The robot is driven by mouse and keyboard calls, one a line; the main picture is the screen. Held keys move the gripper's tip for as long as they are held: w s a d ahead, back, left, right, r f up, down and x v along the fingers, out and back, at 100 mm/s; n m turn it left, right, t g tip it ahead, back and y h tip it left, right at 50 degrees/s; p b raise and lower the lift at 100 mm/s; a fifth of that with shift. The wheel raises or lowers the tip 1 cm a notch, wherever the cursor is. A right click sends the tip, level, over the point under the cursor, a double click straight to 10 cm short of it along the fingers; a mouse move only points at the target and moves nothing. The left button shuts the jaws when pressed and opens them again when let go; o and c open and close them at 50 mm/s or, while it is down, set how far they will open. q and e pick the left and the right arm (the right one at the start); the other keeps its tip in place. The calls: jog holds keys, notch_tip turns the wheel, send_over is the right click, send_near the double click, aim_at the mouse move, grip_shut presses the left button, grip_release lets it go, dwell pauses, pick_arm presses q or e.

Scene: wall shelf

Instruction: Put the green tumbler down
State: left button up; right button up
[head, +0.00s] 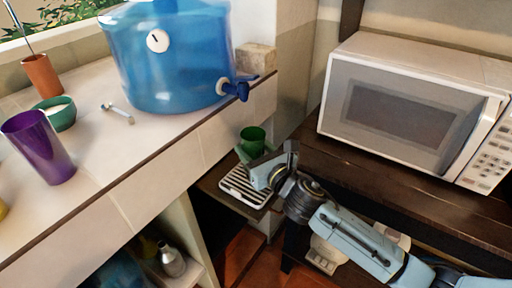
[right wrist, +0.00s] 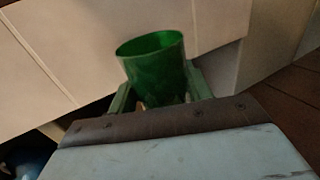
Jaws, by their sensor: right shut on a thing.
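The green tumbler (head: 252,137) is near the middle of the head view, just above a small drip tray with white slats (head: 245,187). It also shows in the right wrist view (right wrist: 155,68), mouth up and slightly tilted in the picture. My right gripper (head: 256,158) is shut on the tumbler's lower part. The tumbler's base is hidden by the gripper, so I cannot tell whether it touches anything. My left gripper is not in view.
A blue water dispenser (head: 165,60) with a tap (head: 237,89) stands on the tiled counter, up and left of the tumbler. A purple tumbler (head: 40,148) and green bowl (head: 58,113) stand further left. A white microwave (head: 405,105) sits on the dark shelf at right.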

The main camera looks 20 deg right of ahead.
jog(key=shift+a+f, duration=0.15)
jog(key=shift+f, duration=0.55)
jog(key=o, duration=0.7)
jog(key=shift+a, duration=0.15)
jog(key=o, duration=0.4)
jog(key=shift+a, duration=0.2)
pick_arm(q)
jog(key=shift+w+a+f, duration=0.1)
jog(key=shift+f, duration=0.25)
pick_arm(e)
jog(key=shift+o, duration=0.2)
jog(key=shift+d, duration=0.1)
jog(key=shift+r, duration=0.1)
